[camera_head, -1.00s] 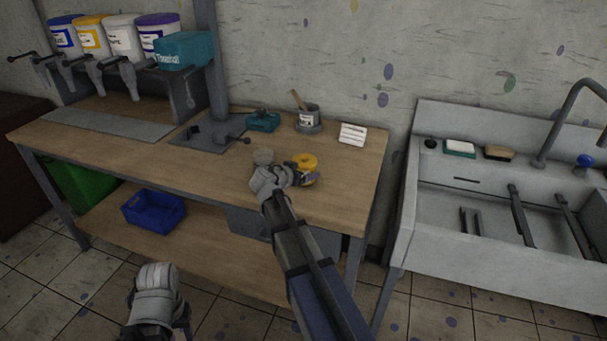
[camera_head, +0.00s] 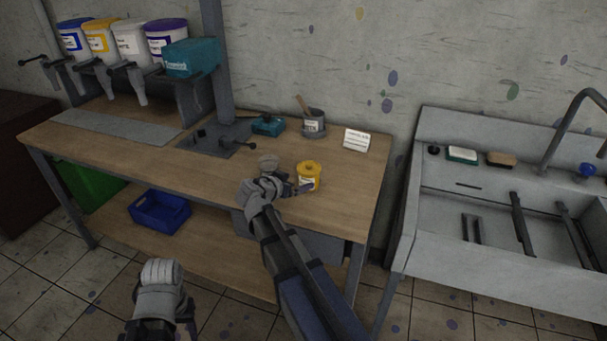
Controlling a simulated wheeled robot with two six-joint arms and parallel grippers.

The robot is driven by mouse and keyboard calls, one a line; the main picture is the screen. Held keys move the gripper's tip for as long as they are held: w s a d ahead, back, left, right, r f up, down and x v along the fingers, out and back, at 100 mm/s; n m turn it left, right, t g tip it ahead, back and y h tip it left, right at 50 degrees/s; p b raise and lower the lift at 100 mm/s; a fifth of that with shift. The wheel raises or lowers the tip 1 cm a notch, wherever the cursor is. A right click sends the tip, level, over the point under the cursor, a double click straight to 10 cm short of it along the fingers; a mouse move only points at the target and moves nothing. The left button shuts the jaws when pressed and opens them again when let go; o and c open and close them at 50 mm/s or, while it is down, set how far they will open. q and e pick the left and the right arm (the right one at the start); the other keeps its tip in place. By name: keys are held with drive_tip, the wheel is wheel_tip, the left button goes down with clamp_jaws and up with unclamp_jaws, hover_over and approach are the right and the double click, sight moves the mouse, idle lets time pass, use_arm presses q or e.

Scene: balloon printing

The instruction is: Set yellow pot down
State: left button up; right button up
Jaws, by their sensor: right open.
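The yellow pot (camera_head: 309,175) stands upright on the wooden workbench (camera_head: 225,195), near its front right part. It has a pale label on its side. My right gripper (camera_head: 296,188) is open at the pot's lower left side, with a fingertip close against it; whether it touches I cannot tell. My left gripper (camera_head: 160,310) is low in front of the bench, far from the pot, and its fingers do not show clearly.
Behind the pot are a grey can with a brush (camera_head: 314,122), a white card (camera_head: 355,140) and a teal box (camera_head: 268,125). A metal sink (camera_head: 430,210) stands to the right. Bare bench top lies left and right of the pot.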

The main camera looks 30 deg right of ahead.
drive_tip(key=shift+p+v, duration=0.5)
drive_tip(key=shift+v, duration=1.35)
drive_tip(key=s+a+f+n+g+y, duration=0.2)
drive_tip(key=s+a+f+n+y, duration=0.1)
drive_tip(key=s+a, duration=0.4)
drive_tip(key=s+a+f+n+g+y, duration=0.2)
drive_tip(key=s+a+f+n, duration=0.3)
drive_tip(key=a, duration=0.6)
drive_tip(key=s+a+f+n+g+y, duration=0.2)
drive_tip(key=s+a+f+n+y, duration=0.2)
drive_tip(key=s+a+n, duration=0.4)
drive_tip(key=shift+s+a+f+y, duration=0.15)
drive_tip(key=shift+s+a+y, duration=0.35)
drive_tip(key=shift+s+a, duration=0.5)
